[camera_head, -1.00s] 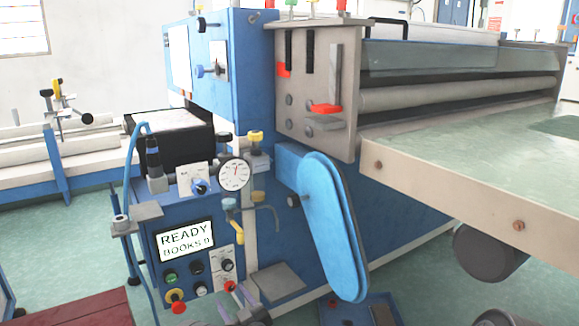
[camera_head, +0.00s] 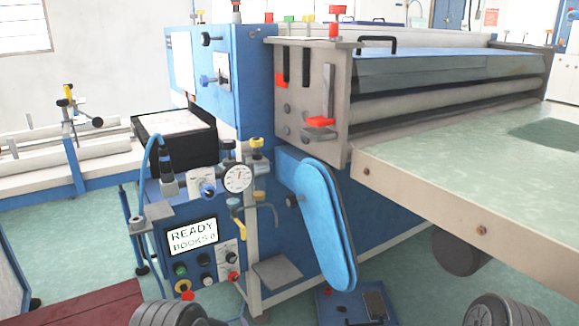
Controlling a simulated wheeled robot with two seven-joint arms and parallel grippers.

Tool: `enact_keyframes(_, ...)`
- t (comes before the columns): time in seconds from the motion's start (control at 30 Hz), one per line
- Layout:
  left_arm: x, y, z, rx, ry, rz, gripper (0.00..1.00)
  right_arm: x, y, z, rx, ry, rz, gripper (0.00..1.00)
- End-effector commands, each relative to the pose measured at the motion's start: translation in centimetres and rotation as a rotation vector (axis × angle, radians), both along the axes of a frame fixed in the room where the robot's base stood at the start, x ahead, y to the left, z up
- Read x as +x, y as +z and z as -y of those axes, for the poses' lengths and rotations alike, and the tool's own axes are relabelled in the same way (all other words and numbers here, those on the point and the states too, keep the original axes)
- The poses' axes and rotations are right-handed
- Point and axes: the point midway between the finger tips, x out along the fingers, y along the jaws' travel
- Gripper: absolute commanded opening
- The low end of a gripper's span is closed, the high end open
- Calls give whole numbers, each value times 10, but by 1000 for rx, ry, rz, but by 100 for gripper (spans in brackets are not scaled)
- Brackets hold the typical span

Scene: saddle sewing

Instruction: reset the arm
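Parts of my two arms show at the bottom edge: a dark grey ribbed link at the lower left and another at the lower right. Neither gripper's fingertips are in view. The blue sewing machine (camera_head: 292,240) stands ahead. Its display (camera_head: 193,237) reads READY and BOOKS 0. Below it are green, black, yellow and red controls. A lever with a red base (camera_head: 325,100) is on the grey side plate. A round gauge (camera_head: 238,178) sits beside the display panel.
A green-topped table (camera_head: 450,150) extends along the right. A blue belt cover (camera_head: 325,225) juts out at the machine's front. A foot pedal (camera_head: 350,303) lies on the floor below. A dark red platform (camera_head: 85,308) is at the lower left. White rollers (camera_head: 50,160) stand at the left.

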Motion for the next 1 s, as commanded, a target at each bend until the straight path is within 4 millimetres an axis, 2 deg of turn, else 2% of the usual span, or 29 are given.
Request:
enact_keyframes(0.03,-14,10,-1,-21,-25,-58,57,-1,27,-1,1,3,-2,54)
enact_keyframes(0.17,-67,8,8,-103,-123,-253,57,-4,76,-4,6,10,-7,54)
enact_keyframes(0.27,-134,17,25,-197,-223,-452,57,-7,123,-6,10,17,-12,54)
enact_keyframes(0.4,-241,44,53,-334,-360,-719,57,-11,179,-10,16,27,-20,54)
enact_keyframes(0.5,-305,68,70,-408,-443,-864,57,-14,205,-11,19,31,-25,54)
enact_keyframes(0.6,-352,90,81,-459,-504,-965,57,-15,222,-12,21,35,-28,54)
enact_keyframes(0.7,-380,102,88,-489,-541,-1025,57,-16,230,-13,22,36,-29,54)
enact_keyframes(0.77,-388,106,90,-498,-554,-1044,57,-16,231,-13,23,37,-30,54)
enact_keyframes(1.0,-393,105,91,-503,-562,-1055,57,-17,229,-13,23,37,-30,54)
